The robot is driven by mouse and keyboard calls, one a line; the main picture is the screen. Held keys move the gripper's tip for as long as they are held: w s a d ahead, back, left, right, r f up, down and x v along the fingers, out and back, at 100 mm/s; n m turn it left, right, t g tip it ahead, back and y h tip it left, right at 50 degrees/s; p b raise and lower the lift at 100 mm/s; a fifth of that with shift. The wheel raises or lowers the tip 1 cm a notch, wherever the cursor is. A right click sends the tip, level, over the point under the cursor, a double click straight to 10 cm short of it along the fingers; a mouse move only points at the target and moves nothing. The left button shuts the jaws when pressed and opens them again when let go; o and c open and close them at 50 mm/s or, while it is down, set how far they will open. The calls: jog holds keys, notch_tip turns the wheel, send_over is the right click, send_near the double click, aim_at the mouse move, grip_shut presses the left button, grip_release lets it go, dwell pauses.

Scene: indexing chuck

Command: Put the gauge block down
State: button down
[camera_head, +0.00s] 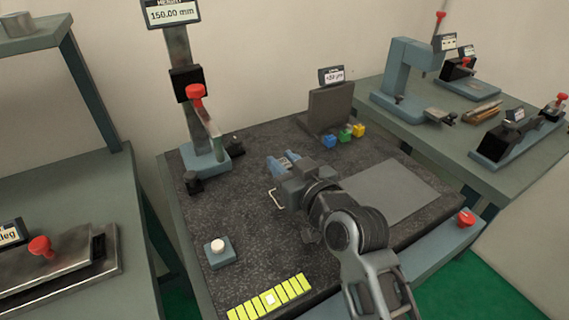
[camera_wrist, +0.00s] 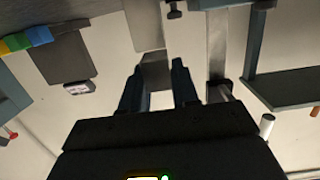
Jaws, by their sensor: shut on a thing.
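My gripper (camera_head: 284,162) is over the middle of the dark granite plate (camera_head: 250,200) in the head view, fingers pointing toward the back. In the wrist view its two dark fingers are shut on the grey metal gauge block (camera_wrist: 155,72), which sits between the fingertips. In the head view the block is mostly hidden by my gripper. The block appears held clear of the plate, but its height is hard to judge.
A height gauge (camera_head: 205,150) reading 150.00 mm stands at the left rear. Small coloured blocks (camera_head: 344,135) sit by a dark upright plate (camera_head: 331,108). A grey mat (camera_head: 390,190) lies right. A white-knobbed box (camera_head: 219,251) and yellow strip (camera_head: 270,299) lie in front.

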jog(key=shift+f, duration=0.3)
jog(key=c, duration=0.8)
grip_release()
jog(key=shift+f, duration=0.3)
jog(key=shift+c, duration=0.2)
jog(key=shift+s, duration=0.1)
jog(key=shift+r, duration=0.3)
jog(key=r+v, duration=0.1)
jog(key=v, duration=1.1)
jog(key=shift+r, duration=0.2)
